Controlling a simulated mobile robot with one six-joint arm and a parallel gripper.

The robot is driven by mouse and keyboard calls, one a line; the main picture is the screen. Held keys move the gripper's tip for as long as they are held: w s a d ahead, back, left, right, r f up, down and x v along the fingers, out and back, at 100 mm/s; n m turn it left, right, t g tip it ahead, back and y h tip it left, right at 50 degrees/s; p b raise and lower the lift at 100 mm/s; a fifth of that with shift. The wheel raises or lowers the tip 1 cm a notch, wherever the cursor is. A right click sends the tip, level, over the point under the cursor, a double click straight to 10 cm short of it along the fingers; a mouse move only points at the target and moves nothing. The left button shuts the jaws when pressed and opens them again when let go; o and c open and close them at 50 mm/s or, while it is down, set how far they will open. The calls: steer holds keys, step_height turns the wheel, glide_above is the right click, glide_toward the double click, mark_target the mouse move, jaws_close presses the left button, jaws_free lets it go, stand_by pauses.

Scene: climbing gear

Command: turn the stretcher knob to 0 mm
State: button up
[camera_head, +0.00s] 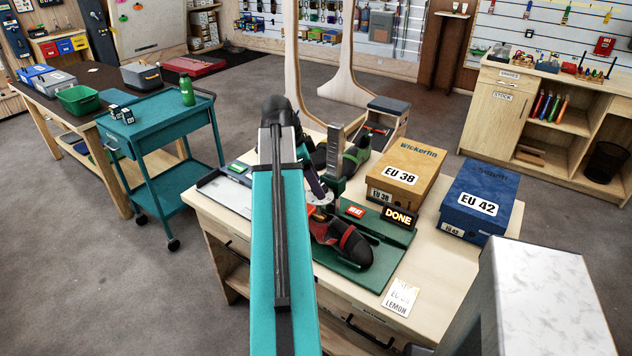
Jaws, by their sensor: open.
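My arm rises through the middle of the view and bends down over the workbench (450,262). My gripper (318,196) shows only in part beside the arm, low over the bench. It is open, and I see nothing held in it. A grey upright post with marks (335,152), which looks like part of the stretcher, stands just behind it. A dark shoe with red trim (342,240) lies on a green board (368,272) in front. I cannot make out the stretcher knob or its reading; my arm hides part of this area.
An orange EU 38 box (405,160) and a blue EU 42 box (483,190) stand at the bench's right. A lemon card (400,297) lies in front. A teal trolley (160,125) stands left.

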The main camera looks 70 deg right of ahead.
steer(key=shift+s+f, duration=0.1)
steer(key=shift+f, duration=0.1)
steer(key=c, duration=1.1)
